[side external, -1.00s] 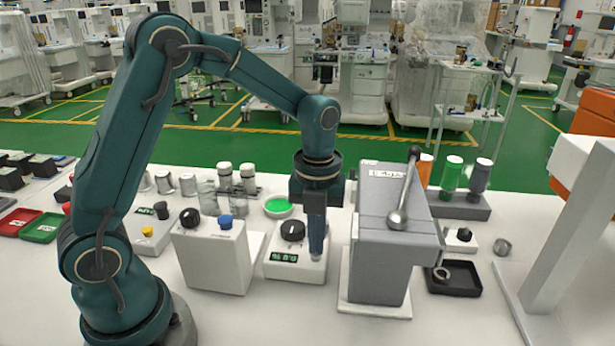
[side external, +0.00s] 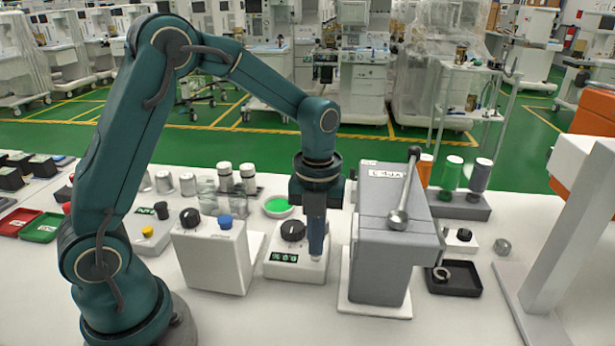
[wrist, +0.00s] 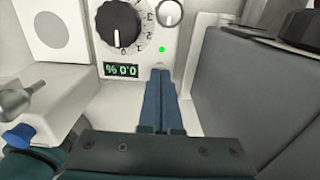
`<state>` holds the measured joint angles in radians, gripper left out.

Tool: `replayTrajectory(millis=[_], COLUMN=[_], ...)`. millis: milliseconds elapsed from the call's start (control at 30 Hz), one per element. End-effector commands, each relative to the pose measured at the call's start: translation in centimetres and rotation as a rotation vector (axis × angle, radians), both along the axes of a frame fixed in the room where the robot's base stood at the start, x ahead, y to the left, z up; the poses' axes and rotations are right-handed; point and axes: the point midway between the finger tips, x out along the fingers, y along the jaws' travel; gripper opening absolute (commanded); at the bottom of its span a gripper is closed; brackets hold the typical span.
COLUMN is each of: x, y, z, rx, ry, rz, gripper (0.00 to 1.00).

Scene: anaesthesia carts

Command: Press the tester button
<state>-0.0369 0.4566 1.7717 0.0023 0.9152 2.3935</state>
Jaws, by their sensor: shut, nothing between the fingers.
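A low white box, which looks like the tester (side external: 283,270), stands in the middle of the table. It has a black dial (side external: 292,230) and a green-lit display (side external: 285,257). The wrist view shows the dial (wrist: 118,24), the display (wrist: 121,70) and a small lit green dot (wrist: 162,49). My gripper (side external: 316,254) is shut and empty, pointing down at the box's right front corner. A pale grey button (wrist: 161,65) shows just past the fingertips (wrist: 161,72) in the wrist view. The fingers hide part of it, and I cannot tell whether they touch it or press it down.
A grey block with a lever (side external: 395,250) stands close to the right of my gripper. A taller white box with a blue knob (side external: 215,255) stands to the left. Bottles (side external: 225,178) and a green dish (side external: 278,207) are behind. The front of the table is clear.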

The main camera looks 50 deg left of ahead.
Motion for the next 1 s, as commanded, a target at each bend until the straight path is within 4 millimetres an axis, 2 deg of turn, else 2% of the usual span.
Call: replayTrajectory(millis=[300,500,700,1000], x=[0.4,0.3,0.3,0.3], y=[0.0,0.0,0.0,-0.1], z=[7.4,10.7,12.3,12.7], rx=[-0.001,-0.003,-0.002,-0.004], ry=[-0.020,-0.017,-0.015,-0.013], rz=[0.003,0.004,0.004,0.004], gripper=[0.00,0.00,0.00,0.00])
